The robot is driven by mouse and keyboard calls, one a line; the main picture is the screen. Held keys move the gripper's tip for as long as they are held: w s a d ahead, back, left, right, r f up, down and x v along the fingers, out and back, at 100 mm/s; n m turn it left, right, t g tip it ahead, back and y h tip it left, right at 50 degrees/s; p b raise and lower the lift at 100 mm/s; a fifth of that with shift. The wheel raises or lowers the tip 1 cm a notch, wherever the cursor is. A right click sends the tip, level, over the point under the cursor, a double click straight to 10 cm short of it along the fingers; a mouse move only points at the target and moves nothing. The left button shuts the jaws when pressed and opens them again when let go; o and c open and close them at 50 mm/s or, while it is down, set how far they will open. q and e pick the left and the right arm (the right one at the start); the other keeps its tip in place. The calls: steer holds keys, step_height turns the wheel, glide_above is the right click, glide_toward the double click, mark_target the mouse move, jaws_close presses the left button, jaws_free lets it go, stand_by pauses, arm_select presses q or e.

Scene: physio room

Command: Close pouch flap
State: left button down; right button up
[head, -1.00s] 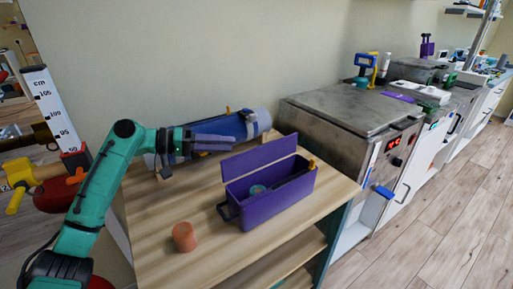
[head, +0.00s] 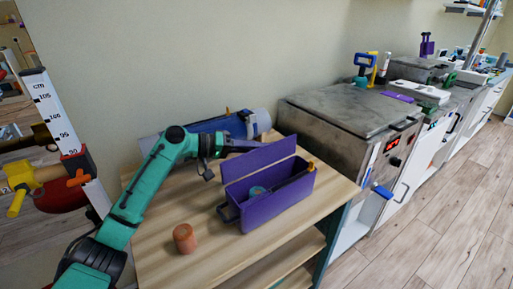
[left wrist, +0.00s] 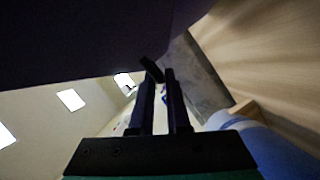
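The purple pouch (head: 275,208) is an open box on the wooden shelf top, with its flap (head: 258,160) standing up along the back edge. My left gripper (head: 245,143) reaches in from the left, behind the flap, and its fingertips are partly hidden by it. In the left wrist view the two fingers (left wrist: 161,85) are a little apart with a narrow gap between them, and nothing is clearly held. A large dark purple surface (left wrist: 80,35), apparently the flap, fills the upper left there. I cannot tell if they touch. My right gripper is out of view.
Inside the pouch lies a round teal item (head: 257,191). An orange-brown cylinder (head: 184,238) stands on the wooden top (head: 225,262) in front. A metal unit (head: 345,125) stands close on the right.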

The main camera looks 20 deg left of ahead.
mark_target(262, 147)
arm_select(q)
steer(key=shift+s+d, duration=0.1)
steer(key=shift+d, duration=0.05)
stand_by(0.7)
steer(key=m+y+p, duration=0.1)
steer(key=s+d+r+m+p, duration=0.1)
steer(key=m, duration=0.1)
steer(key=shift+s+d+r+y+p, duration=0.1)
steer(key=shift+d+r+y+p, duration=0.1)
steer(key=shift+r+y+p, duration=0.15)
steer(key=m+y+p, duration=0.1)
steer(key=s+d+m+t+p, duration=0.1)
steer(key=shift+d+r+m+y, duration=0.15)
steer(key=shift+d+m+y, duration=0.05)
steer(key=shift+m+y, duration=0.15)
steer(key=shift+s+d+m+t+y+p, duration=0.45)
steer(key=shift+d+m+y+p, duration=0.2)
steer(key=shift+m, duration=0.2)
steer(key=shift+s+d+f+m+t+y+p, duration=0.25)
steer(key=shift+s+d+m+p, duration=0.1)
steer(key=shift+m, duration=0.25)
steer(key=shift+s+d+f+m+t+y, duration=0.2)
steer(key=shift+s+d+m+t+y, duration=0.15)
steer(key=shift+m, duration=0.25)
steer(key=shift+s+d+f+m+t+y, duration=0.2)
steer(key=shift+d+f+m+t+y, duration=0.15)
steer(key=shift+m, duration=0.35)
steer(key=shift+s+d+f+m+t+y, duration=0.2)
steer(key=shift+d+f+m+t+y, duration=0.1)
steer(key=shift+m, duration=0.4)
